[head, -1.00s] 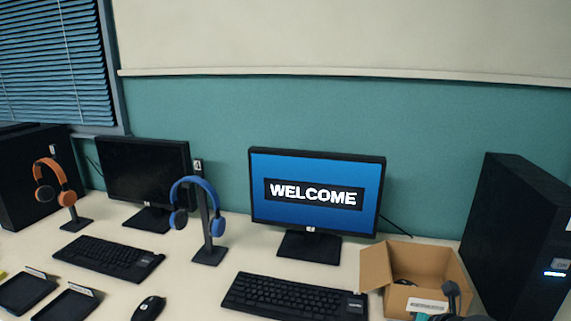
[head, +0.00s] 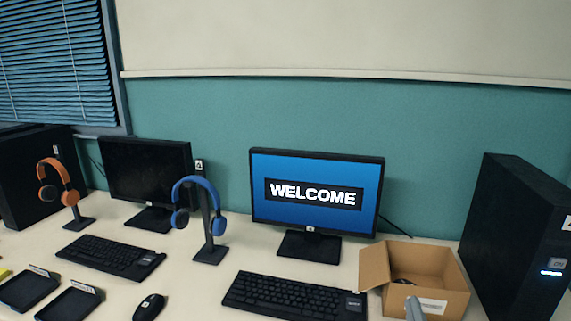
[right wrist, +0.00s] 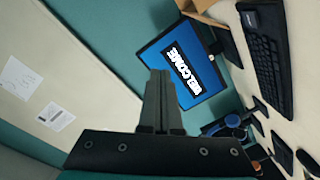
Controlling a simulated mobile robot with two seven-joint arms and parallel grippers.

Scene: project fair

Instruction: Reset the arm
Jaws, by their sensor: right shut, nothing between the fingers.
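My right gripper (right wrist: 159,74) is shut and empty in the right wrist view, its two grey fingers together in front of the tilted scene. In the head view only a small grey part of the right gripper (head: 413,306) shows at the bottom edge, in front of the open cardboard box (head: 443,290). It looks apart from the box, but the gap is hard to judge. My left gripper is not in view.
On the desk stand a lit monitor (head: 316,192), a dark monitor (head: 148,170), keyboards (head: 292,296), a mouse (head: 149,307), blue headphones (head: 200,183) and orange headphones (head: 52,178) on stands. A black computer tower (head: 515,235) is right of the box. Two black trays (head: 68,305) lie lower left.

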